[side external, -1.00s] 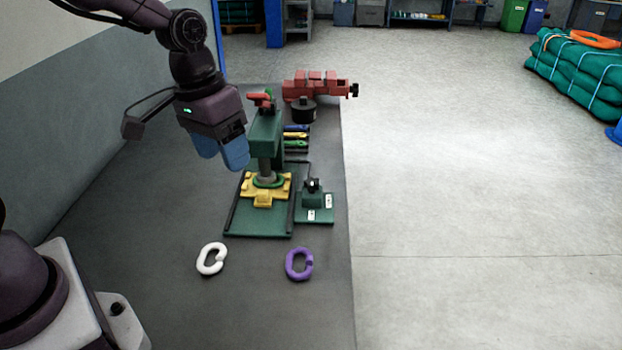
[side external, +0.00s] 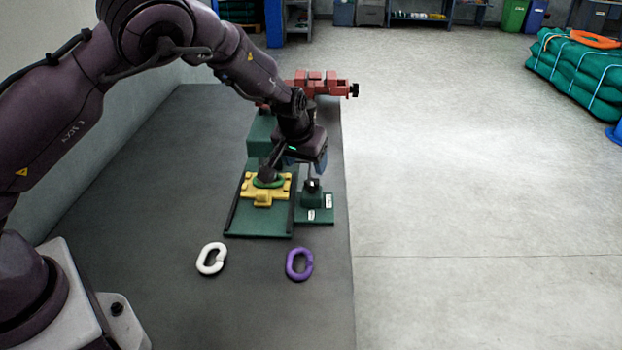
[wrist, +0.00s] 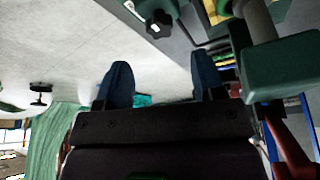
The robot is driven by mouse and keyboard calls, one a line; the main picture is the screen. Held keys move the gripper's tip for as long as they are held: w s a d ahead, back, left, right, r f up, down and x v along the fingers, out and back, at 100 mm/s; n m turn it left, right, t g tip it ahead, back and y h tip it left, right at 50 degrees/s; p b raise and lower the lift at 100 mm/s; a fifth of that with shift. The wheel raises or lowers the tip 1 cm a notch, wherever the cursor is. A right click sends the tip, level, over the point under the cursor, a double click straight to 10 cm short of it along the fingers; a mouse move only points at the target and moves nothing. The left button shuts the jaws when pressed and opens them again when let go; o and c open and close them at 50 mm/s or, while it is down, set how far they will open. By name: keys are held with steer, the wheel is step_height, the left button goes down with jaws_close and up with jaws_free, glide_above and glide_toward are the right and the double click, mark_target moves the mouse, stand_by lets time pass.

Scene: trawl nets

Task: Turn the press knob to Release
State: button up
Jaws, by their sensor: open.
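The black knob (side external: 312,186) stands on a small green block with white labels (side external: 314,212), beside the green press (side external: 262,138). The label text is too small to read. In the wrist view the lobed black knob (wrist: 159,23) is near the top, ahead of and roughly between my fingers. My gripper (side external: 317,168) is just above the knob, pointing down. Its blue fingers are partly hidden by the wrist in the side view. In the wrist view my gripper (wrist: 158,78) is open, with nothing between the fingers. I cannot tell whether it touches the knob.
The yellow fixture (side external: 264,200) with a green ring sits on the press base, left of the knob. A red vise (side external: 322,86) is behind. A white link (side external: 211,259) and a purple link (side external: 299,264) lie in front. The bench's right edge is close to the knob.

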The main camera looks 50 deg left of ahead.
mark_target(312, 181)
steer(key=x, duration=0.7)
steer(key=shift+f, duration=0.15)
steer(key=c, duration=0.9)
